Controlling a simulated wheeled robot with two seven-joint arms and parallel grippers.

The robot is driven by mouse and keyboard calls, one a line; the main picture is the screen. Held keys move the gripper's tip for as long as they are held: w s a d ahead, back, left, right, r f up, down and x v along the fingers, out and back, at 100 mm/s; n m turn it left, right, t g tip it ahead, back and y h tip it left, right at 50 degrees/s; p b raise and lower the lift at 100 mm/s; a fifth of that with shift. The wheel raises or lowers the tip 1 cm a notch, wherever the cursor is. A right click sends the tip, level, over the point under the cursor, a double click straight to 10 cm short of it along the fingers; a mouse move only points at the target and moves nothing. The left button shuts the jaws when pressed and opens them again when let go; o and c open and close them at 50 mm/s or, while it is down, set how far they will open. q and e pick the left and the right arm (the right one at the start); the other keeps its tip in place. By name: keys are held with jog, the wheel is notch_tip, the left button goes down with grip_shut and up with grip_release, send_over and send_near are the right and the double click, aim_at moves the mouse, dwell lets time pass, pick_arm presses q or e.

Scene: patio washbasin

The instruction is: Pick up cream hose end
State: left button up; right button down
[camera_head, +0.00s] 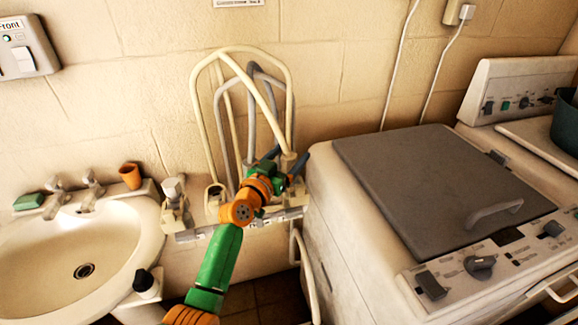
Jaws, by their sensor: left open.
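Cream hoses (196,110) and grey hoses rise in tall loops against the wall between the basin and the washing machine. The cream loop comes down on the right to an end piece (289,157) beside my gripper. My left arm, green and orange, reaches up from the bottom. My left gripper (285,163) is open, its dark fingers on either side of the lower end of that hose. I cannot tell whether the fingers touch it. The wrist hides part of the hose bases and fittings. My right gripper is not in view.
A basin (140,215) with taps, a green soap (29,201) and a terracotta cup (130,175) is at the left. A washing machine (350,235) with a grey lid (420,180) stands close on the right.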

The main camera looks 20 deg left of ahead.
pick_arm(q)
jog(key=shift+w+f, duration=0.1)
jog(key=shift+c, duration=0.3)
grip_shut()
jog(key=shift+r, duration=0.2)
